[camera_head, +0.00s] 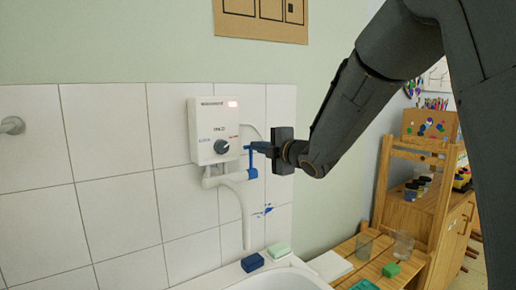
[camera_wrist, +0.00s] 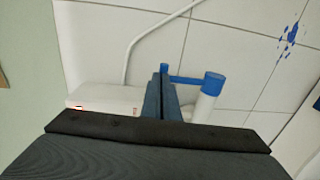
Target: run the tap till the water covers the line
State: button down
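A white wall-mounted water unit (camera_head: 214,132) with a dark knob (camera_head: 221,147) hangs on the tiles. A blue tap lever (camera_head: 252,164) is at its right side; in the wrist view the lever (camera_wrist: 188,79) runs left from a round blue cap (camera_wrist: 213,84). My gripper (camera_head: 258,147) is at the lever, its fingers (camera_wrist: 162,80) together. The lever's end shows just beyond the fingertips; whether it is pinched between them is unclear. A white spout pipe (camera_head: 246,215) points down toward the white basin (camera_head: 285,281), mostly out of frame. No water or line is visible.
A wooden bench (camera_head: 375,262) at right holds clear cups (camera_head: 403,245) and a green sponge (camera_head: 391,270). A wooden shelf (camera_head: 425,200) stands behind my arm.

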jog(key=shift+s+r, duration=0.1)
jog(key=r+b+v, duration=0.1)
jog(key=b+v, duration=0.2)
jog(key=v, duration=1.1)
jog(key=s+d+f+m+g+h, duration=0.2)
jog(key=d+f+m+h, duration=0.25)
jog(key=f+m, duration=0.35)
jog(key=s+d+f+m+g+h, duration=0.15)
jog(key=d+f+m+h, duration=0.35)
jog(key=f, duration=0.5)
jog(key=s+f+m+g, duration=0.4)
jog(key=s+f, duration=0.3)
jog(key=s, duration=0.4)
jog(key=s+d+f+m+g, duration=0.1)
jog(key=s+f+m+g, duration=0.4)
jog(key=s, duration=0.5)
notch_tip(320, 180, down, 4)
jog(key=m, duration=0.2)
jog(key=shift+s+r+m, duration=0.25)
jog(key=shift+s+m, duration=0.05)
jog(key=shift+s, duration=0.05)
jog(key=shift+g, duration=0.25)
